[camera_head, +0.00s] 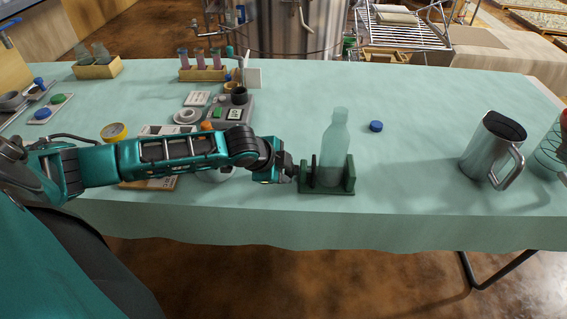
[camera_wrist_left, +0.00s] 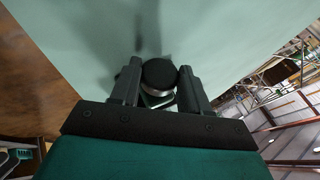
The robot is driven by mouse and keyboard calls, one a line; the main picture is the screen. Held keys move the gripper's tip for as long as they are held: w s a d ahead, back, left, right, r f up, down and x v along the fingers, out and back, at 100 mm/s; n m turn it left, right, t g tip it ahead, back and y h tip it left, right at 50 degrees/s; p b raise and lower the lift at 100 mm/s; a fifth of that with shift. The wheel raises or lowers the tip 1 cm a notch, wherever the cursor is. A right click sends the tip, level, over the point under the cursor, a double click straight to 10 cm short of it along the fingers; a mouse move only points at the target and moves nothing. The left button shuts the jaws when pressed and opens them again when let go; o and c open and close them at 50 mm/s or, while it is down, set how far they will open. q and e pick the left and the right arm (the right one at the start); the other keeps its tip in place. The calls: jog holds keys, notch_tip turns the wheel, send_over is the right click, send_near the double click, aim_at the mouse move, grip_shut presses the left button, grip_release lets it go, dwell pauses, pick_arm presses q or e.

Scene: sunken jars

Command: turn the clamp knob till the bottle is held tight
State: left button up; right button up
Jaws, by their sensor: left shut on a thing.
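A pale translucent green bottle (camera_head: 334,150) stands upright in a dark green clamp (camera_head: 330,189) near the table's front edge. The clamp has an upright jaw on each side of the bottle. My left gripper (camera_head: 292,171) is at the clamp's left side, reaching in from the left. In the left wrist view, the round black clamp knob (camera_wrist_left: 159,74) sits between the two fingers of my left gripper (camera_wrist_left: 160,84), which is shut on it. In the head view the gripper hides most of the knob. My right gripper is in neither view.
A blue cap (camera_head: 376,126) lies right of the bottle. A steel mug (camera_head: 487,146) stands farther right. A grey device (camera_head: 234,108) and a wooden rack with tubes (camera_head: 203,74) stand behind my left arm. The table between cap and mug is clear.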

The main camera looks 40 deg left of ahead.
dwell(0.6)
pick_arm(q)
jog(key=o, duration=1.1)
jog(key=shift+c, duration=0.2)
jog(key=shift+f, duration=0.1)
